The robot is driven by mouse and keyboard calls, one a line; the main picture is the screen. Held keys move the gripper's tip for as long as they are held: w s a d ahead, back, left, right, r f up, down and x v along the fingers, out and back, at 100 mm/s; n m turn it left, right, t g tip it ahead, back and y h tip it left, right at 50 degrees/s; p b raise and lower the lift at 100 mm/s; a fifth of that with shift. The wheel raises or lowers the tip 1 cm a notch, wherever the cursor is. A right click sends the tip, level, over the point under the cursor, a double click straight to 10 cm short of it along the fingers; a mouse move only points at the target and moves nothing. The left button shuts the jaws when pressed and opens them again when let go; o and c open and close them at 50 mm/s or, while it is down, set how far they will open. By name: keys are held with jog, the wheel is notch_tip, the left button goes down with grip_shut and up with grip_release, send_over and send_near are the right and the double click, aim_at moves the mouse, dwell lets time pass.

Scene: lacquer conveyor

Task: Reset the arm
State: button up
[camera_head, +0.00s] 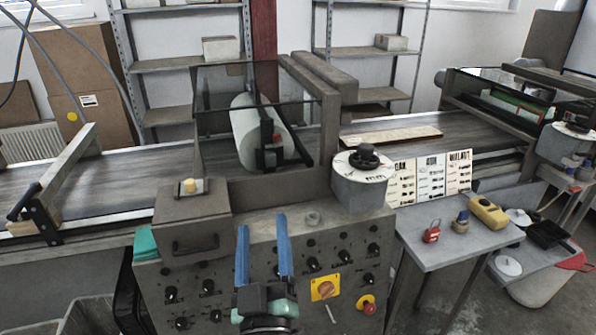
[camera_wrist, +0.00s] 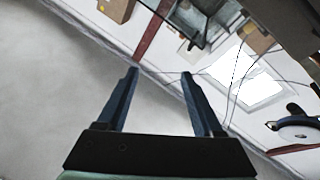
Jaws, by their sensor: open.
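My gripper (camera_head: 265,252) shows at the bottom centre of the head view, in front of the grey control panel. Its two blue fingers point up, stand apart and hold nothing. In the wrist view my gripper (camera_wrist: 160,75) is also open, with empty space between the fingers. Behind the fingers there, the view is tilted and shows wall, a window (camera_wrist: 243,75) and a red post (camera_wrist: 152,30).
The control panel (camera_head: 335,255) has knobs, a yellow switch and a red button. A conveyor (camera_head: 110,185) runs behind it, with a roller (camera_head: 257,130) under a dark guard. A side table (camera_head: 440,245) at right holds a red padlock (camera_head: 432,231) and a yellow device (camera_head: 487,212).

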jog(key=s+d+r+m+t+h+p, duration=0.1)
jog(key=d+r+m+h, duration=0.1)
jog(key=r, duration=0.9)
jog(key=s+d+r+m+t+h+p, duration=0.1)
jog(key=d+r+m+t, duration=0.15)
jog(key=r, duration=0.85)
jog(key=s+r+m+t+p, duration=0.1)
jog(key=s+r, duration=0.5)
jog(key=r, duration=0.3)
jog(key=s+r+m+t+p, duration=0.1)
jog(key=s+r, duration=0.4)
jog(key=r, duration=0.5)
jog(key=shift+s+d+r+y, duration=0.2)
jog(key=shift+s+d+y, duration=0.15)
jog(key=shift+y, duration=0.05)
